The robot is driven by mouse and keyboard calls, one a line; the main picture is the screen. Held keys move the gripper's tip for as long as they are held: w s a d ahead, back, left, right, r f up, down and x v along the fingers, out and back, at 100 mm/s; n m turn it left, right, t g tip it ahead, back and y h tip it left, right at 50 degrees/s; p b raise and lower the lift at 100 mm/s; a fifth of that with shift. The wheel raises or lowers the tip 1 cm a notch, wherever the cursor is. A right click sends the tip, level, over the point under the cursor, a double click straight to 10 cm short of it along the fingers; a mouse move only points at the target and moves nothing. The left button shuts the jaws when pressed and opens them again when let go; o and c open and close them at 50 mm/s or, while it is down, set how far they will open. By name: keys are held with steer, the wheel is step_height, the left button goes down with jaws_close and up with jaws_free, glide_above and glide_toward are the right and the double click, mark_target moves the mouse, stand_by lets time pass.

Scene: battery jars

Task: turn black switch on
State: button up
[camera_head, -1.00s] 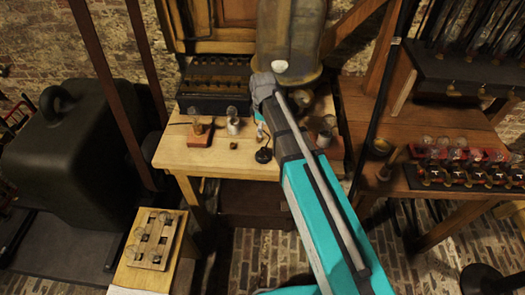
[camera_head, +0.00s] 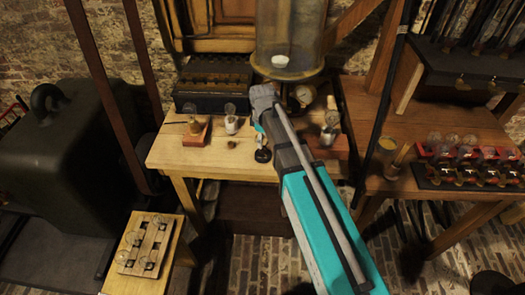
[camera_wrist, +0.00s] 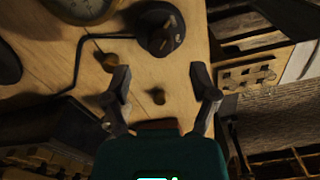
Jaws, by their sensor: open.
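The black switch (camera_head: 262,155) is a small round black base with an upright part, near the front edge of the wooden table (camera_head: 215,160). What looks like the same black switch (camera_wrist: 160,30) is at the top of the wrist view, with pale metal parts on it. My gripper (camera_wrist: 162,90) is open and empty, its two dark fingers spread over the table, short of the round black base.
A bulb on a reddish block (camera_head: 196,133) and a white-based bulb (camera_head: 232,123) stand left of the arm. A big glass jar (camera_head: 290,40) is behind it. A bulb board (camera_head: 148,245) stands lower left. A dark wire (camera_wrist: 80,60) crosses the table.

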mark_target(263, 150)
steer(key=shift+f+b, duration=1.9)
steer(key=shift+f, duration=0.35)
jaws_close()
